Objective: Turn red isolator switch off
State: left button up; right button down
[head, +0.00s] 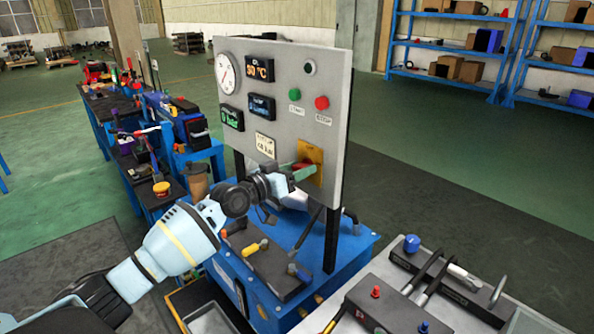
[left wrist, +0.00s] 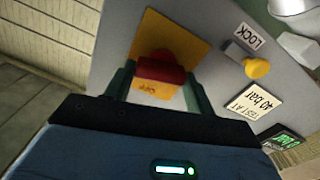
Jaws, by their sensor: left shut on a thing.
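The red isolator switch (left wrist: 160,72) sits on a yellow plate (left wrist: 172,38) on the grey control panel (head: 271,68). In the head view the red handle shows only partly behind my gripper, low on the panel's right side. My left gripper (head: 303,172) reaches the switch from the left and front. In the left wrist view its two green fingers (left wrist: 158,88) stand on either side of the red handle, shut on it. The handle lies crosswise between the fingers there. The word below it on the plate is too small to read surely. My right gripper is not in view.
A yellow knob (left wrist: 257,68) beside a LOCK label is close to the switch. Green and red push buttons (head: 321,102) are above it. A blue bench (head: 350,262) with valves stands below, and a grey tool table (head: 440,255) is at right.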

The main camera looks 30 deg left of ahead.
pick_arm(q)
jog(key=n, duration=0.3)
jog(key=shift+n, duration=0.4)
jog(key=n+p, duration=0.1)
jog(key=n, duration=0.3)
jog(key=shift+a+r+n, duration=0.1)
jog(key=shift+n, duration=0.2)
jog(key=n+p, duration=0.1)
jog(key=n, duration=0.3)
jog(key=shift+a, duration=0.1)
jog(key=shift+n+p, duration=0.3)
jog(key=shift+n, duration=0.9)
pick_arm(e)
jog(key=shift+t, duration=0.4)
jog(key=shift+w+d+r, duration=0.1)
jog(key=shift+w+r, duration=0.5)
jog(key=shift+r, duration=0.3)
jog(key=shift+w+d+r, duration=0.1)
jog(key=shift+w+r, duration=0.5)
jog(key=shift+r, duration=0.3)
pick_arm(q)
jog(key=shift+f, duration=0.25)
jog(key=o, duration=1)
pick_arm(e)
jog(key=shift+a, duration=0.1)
pick_arm(q)
jog(key=shift+a, duration=0.1)
